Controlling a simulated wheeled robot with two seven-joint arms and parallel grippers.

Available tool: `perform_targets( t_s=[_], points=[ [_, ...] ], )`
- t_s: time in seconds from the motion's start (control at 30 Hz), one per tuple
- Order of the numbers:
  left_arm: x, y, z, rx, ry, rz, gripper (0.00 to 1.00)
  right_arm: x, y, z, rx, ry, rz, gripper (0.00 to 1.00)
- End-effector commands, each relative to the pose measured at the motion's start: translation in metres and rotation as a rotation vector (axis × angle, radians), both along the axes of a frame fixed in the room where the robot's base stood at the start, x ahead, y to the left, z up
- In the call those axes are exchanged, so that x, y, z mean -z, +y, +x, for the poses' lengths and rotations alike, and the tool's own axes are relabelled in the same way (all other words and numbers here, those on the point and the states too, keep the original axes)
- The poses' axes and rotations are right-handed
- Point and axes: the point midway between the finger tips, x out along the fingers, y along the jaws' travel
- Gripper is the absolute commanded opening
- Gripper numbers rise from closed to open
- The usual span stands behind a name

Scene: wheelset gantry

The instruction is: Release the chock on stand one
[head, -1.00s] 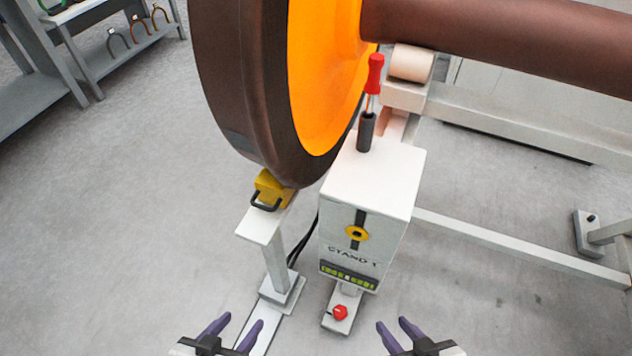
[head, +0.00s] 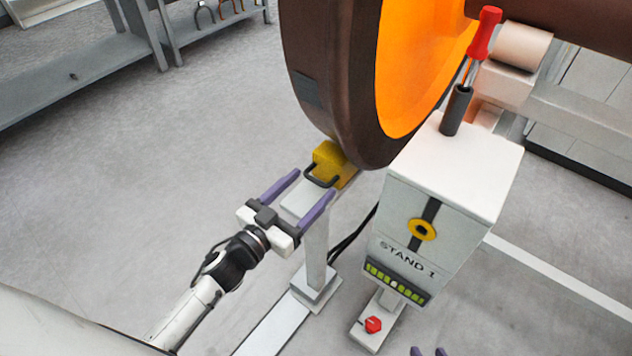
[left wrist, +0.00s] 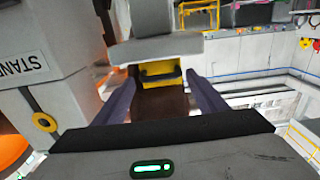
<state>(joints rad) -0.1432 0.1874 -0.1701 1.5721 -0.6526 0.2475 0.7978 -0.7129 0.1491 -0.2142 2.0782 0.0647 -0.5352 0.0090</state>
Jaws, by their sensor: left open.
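The yellow chock (head: 335,158) sits on the top plate of a white post, against the underside of the brown wheel (head: 328,105). Its black handle (head: 319,181) faces my left gripper (head: 315,183). That gripper is open, its purple fingertips on either side of the handle, with no clear contact. In the left wrist view, the chock (left wrist: 160,70) shows between the fingers. The white stand box marked STAND 1 (head: 440,190) is to the right.
A red-handled tool (head: 484,35) stands in a dark holder on the stand box. A red knob (head: 373,324) is on the stand's foot. Black cables run between post and box. Grey shelving (head: 75,70) is at the upper left. The floor left of the post is clear.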

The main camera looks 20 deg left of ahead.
Motion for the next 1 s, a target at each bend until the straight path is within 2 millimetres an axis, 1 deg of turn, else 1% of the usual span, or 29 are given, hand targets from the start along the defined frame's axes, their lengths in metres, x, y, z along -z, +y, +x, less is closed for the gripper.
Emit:
perform_targets(
  t_s=[0.03, 0.2, 0.33, 0.57, 0.67, 0.7, 0.83, 0.87, 0.93, 1.0],
  points=[
    [0.0, -0.004, 0.009, 0.001, -0.003, 0.0, 0.66, 0.001, 0.0, 0.0, 0.002, -0.002, 0.002, 0.31],
    [0.001, -0.01, 0.026, 0.0, 0.0, 0.0, 0.66, -0.001, 0.0, 0.002, 0.004, -0.011, 0.007, 0.31],
    [0.0, -0.011, 0.031, 0.0, 0.0, 0.0, 0.66, -0.003, 0.001, 0.002, 0.006, -0.015, 0.01, 0.31],
    [0.0, -0.012, 0.031, 0.0, 0.001, 0.0, 0.66, -0.002, 0.001, 0.002, 0.009, -0.013, 0.013, 0.31],
    [0.0, -0.012, 0.031, 0.0, 0.001, 0.0, 0.5, -0.002, 0.002, 0.002, 0.011, -0.012, 0.015, 0.31],
    [0.0, -0.012, 0.031, 0.0, 0.001, 0.0, 0.44, -0.002, 0.002, 0.001, 0.012, -0.011, 0.015, 0.31],
    [0.0, -0.012, 0.03, 0.001, 0.0, 0.0, 0.22, 0.0, 0.002, 0.001, 0.011, -0.008, 0.015, 0.31],
    [0.0, -0.012, 0.03, 0.001, 0.0, 0.0, 0.19, 0.0, 0.002, 0.001, 0.011, -0.007, 0.014, 0.31],
    [0.0, -0.014, 0.029, 0.005, 0.001, -0.001, 0.19, -0.001, 0.002, 0.0, 0.011, -0.006, 0.014, 0.31],
    [-0.001, -0.019, 0.026, 0.019, 0.003, -0.001, 0.18, -0.003, 0.002, -0.001, 0.01, -0.001, 0.012, 0.31]
  ],
)
